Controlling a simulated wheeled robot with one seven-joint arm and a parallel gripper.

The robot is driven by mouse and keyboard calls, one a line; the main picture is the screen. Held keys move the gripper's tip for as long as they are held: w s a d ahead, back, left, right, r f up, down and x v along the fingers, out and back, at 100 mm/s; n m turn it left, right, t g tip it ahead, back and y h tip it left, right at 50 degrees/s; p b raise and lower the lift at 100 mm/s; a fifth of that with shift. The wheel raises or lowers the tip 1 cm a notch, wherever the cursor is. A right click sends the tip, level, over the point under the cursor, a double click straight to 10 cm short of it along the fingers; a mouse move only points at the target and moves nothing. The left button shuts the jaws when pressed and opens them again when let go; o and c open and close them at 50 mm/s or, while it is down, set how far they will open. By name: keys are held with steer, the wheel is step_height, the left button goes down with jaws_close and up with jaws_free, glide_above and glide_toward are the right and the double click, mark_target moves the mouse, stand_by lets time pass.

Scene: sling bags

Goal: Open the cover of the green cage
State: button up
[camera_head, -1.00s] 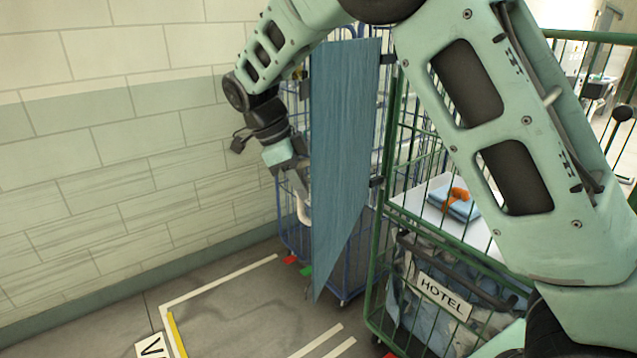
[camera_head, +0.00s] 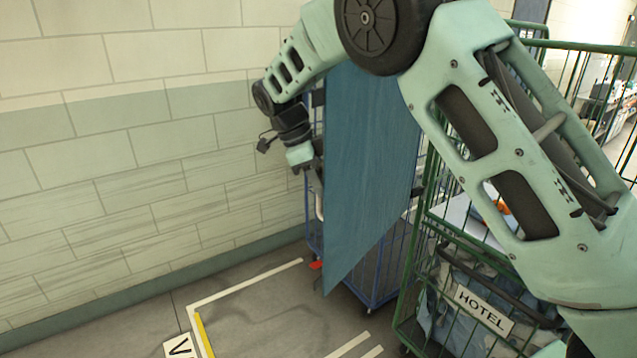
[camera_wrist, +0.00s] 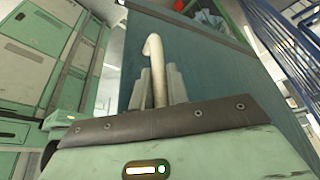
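The green cage (camera_head: 420,262) stands at the right with a "HOTEL" sign (camera_head: 484,311) on the bag inside. Its cover, a blue-teal panel (camera_head: 365,165), stands swung out from the cage's left side, seen at a slant; the wrist view shows it close (camera_wrist: 215,75). A white curved handle (camera_head: 318,206) is at the cover's left edge. My gripper (camera_head: 312,178) is at this handle, its fingertips partly hidden in the head view. In the wrist view my two grey fingers (camera_wrist: 160,85) lie close on either side of the handle (camera_wrist: 153,50) and appear closed on it.
A blue cage (camera_head: 375,290) stands behind the cover, close to the green cage. A tiled wall (camera_head: 150,170) runs along the left, near my arm. The floor with white and yellow lines (camera_head: 265,310) is clear in front.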

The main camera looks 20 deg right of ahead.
steer(key=o, duration=0.3)
steer(key=shift+d, duration=0.1)
steer(key=b+v, duration=0.2)
steer(key=v, duration=1.5)
steer(key=shift+r, duration=0.2)
